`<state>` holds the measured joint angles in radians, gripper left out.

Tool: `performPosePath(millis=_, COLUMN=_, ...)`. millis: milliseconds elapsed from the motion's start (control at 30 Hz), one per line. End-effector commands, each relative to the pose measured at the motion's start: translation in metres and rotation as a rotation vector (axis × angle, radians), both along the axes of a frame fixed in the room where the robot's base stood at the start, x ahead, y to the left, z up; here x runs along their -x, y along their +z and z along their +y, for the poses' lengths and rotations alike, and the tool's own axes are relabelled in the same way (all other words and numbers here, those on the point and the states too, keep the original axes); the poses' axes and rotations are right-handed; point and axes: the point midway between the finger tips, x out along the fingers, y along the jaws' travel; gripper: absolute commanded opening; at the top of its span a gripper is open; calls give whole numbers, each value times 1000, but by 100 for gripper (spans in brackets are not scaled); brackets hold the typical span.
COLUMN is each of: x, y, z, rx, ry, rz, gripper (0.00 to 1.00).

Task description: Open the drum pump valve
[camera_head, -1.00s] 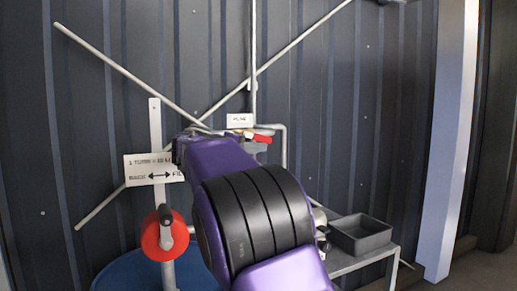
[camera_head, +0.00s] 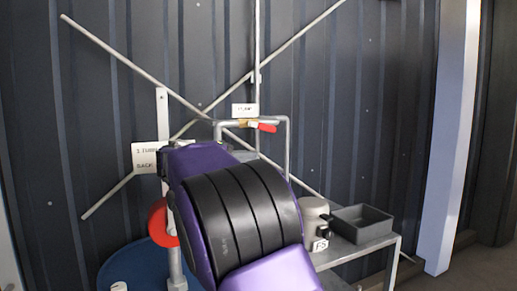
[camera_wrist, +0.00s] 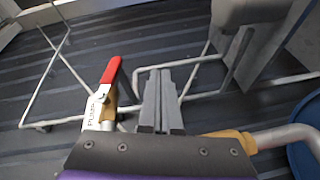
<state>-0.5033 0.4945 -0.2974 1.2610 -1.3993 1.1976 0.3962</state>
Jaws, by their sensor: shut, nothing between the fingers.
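The drum pump valve has a red lever (camera_head: 266,128) on a brass body (camera_head: 243,123), set in a grey pipe below a small white sign (camera_head: 244,110). In the head view the lever points right, roughly along the pipe. The wrist view also shows the red lever (camera_wrist: 111,71), with the "PUMP" sign (camera_wrist: 95,108) beside it. My gripper (camera_wrist: 163,75) is shut and empty, its fingers just right of the lever in that view, with a gap in the picture. I cannot tell their difference in depth. In the head view my purple arm hides the gripper.
A red wheel (camera_head: 160,222) on a white post and a blue drum (camera_head: 135,262) stand at lower left. A grey canister (camera_head: 314,214) and an open grey tray (camera_head: 362,225) sit on a metal stand (camera_head: 385,243) at right. Long white rods cross before the corrugated wall.

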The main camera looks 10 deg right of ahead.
Motion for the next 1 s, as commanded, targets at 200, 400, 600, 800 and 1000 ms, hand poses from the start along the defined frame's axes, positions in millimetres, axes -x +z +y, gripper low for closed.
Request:
performPosePath(millis=200, x=21, y=-10, z=32, rx=1, ry=1, rz=1, gripper=0)
performPosePath(millis=400, x=29, y=-13, z=43, rx=1, ry=0, rz=0, gripper=0)
performPosePath(millis=600, x=30, y=-13, z=44, rx=1, ry=-1, rz=1, gripper=0)
performPosePath(millis=800, x=31, y=-16, z=42, rx=-14, ry=-3, rz=5, gripper=0)
performPosePath(millis=1000, x=45, y=-54, z=22, rx=-233, ry=-31, rz=48, gripper=0)
